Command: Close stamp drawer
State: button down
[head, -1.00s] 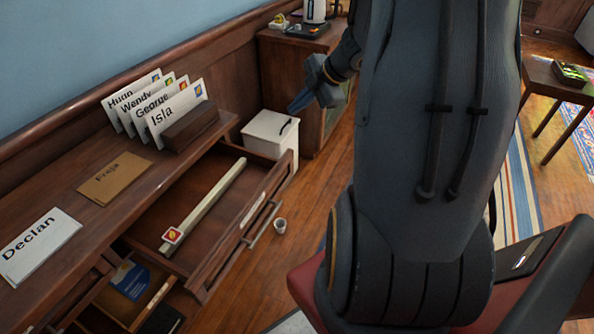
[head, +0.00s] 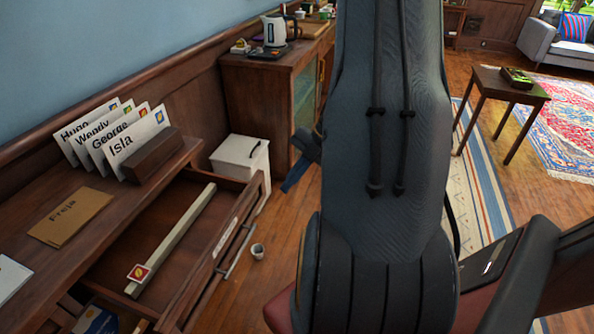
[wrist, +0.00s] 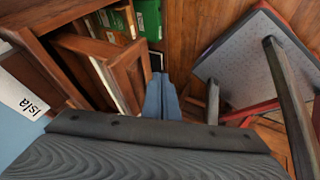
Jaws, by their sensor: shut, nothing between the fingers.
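The stamp drawer (head: 160,235) is pulled well out of the wooden desk. Inside lie a long pale divider bar and a small red-and-yellow stamp (head: 139,273). Its front carries a white label and a metal handle (head: 236,252). My gripper (head: 287,187) is shut and empty, fingers pointing down, to the right of the drawer's far front corner and apart from it. In the wrist view my fingers (wrist: 161,98) show right of a wooden drawer (wrist: 127,72). My arm hides part of the room.
Envelopes stand in a wooden holder (head: 152,156) on the desktop, with a brown envelope (head: 69,216) nearby. A white bin (head: 238,160) stands beyond the drawer. A small table (head: 505,88) stands at right.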

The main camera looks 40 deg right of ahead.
aim_at(260, 201)
jog(key=shift+w+a+f, duration=0.35)
jog(key=shift+w+a, duration=0.25)
jog(key=shift+w, duration=0.05)
jog(key=shift+w+a+f, duration=0.35)
jog(key=shift+w+a, duration=0.2)
jog(key=shift+w, duration=0.15)
jog(key=shift+w+a+f, duration=0.35)
jog(key=shift+w+a, duration=0.25)
jog(key=shift+w, duration=0.05)
